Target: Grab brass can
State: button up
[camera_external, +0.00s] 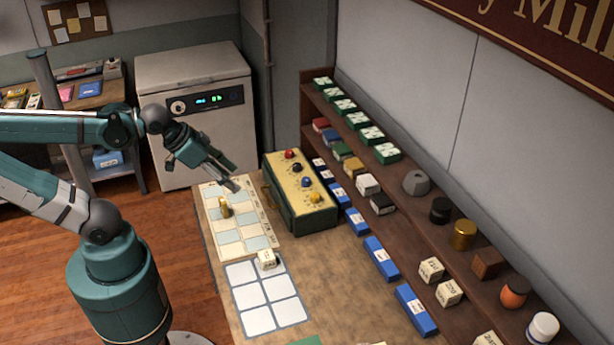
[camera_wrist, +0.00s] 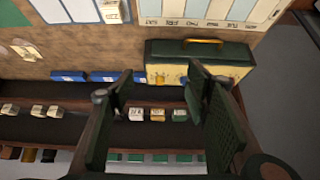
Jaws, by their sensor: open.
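The brass can (camera_external: 464,235) is a short golden cylinder standing upright on the wall shelf, between a black round jar (camera_external: 440,210) and a brown wooden block (camera_external: 487,263). I cannot pick it out with certainty in the wrist view. My gripper (camera_external: 232,177) is open and empty above the far end of the worktable, well to the left of the can. In the wrist view its two dark fingers (camera_wrist: 155,88) are spread apart with nothing held between them.
A green and cream box with coloured knobs (camera_external: 300,190) stands on the worktable near my gripper. A grey dome-shaped thing (camera_external: 416,183), an orange jar (camera_external: 514,292) and a white jar (camera_external: 541,328) share the can's shelf. Blue boxes (camera_external: 381,258) line the table's back edge.

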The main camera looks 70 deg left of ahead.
jog(key=w+d+r+m+g+p, duration=0.1)
jog(key=w+d+r+p, duration=0.1)
jog(key=w+d+r, duration=0.35)
jog(key=w+d+r+m+p, duration=0.1)
jog(key=w+d+r, duration=0.2)
jog(key=w+r, duration=0.5)
notch_tip(320, 180, up, 6)
jog(key=m+g+h+p, duration=0.1)
jog(key=m+g+p, duration=0.4)
jog(key=m+p, duration=0.3)
send_over(465, 226)
jog(key=a, duration=0.2)
jog(key=shift+s+a+r+n+p, duration=0.1)
jog(key=shift+s+r+n+p, duration=0.15)
jog(key=shift+n+p, duration=0.3)
jog(key=shift+d+f, duration=0.3)
jog(key=shift+d, duration=0.45)
jog(key=shift+w+d+f, duration=0.1)
jog(key=shift+w+f, duration=0.1)
jog(key=shift+f, duration=1.05)
jog(key=shift+w+d+f+p, duration=0.1)
jog(key=shift+d+f+p, duration=0.1)
jog(key=shift+f, duration=1.1)
jog(key=shift+w+d+f+p, duration=0.1)
jog(key=shift+d+f, duration=0.05)
jog(key=shift+f, duration=1.15)
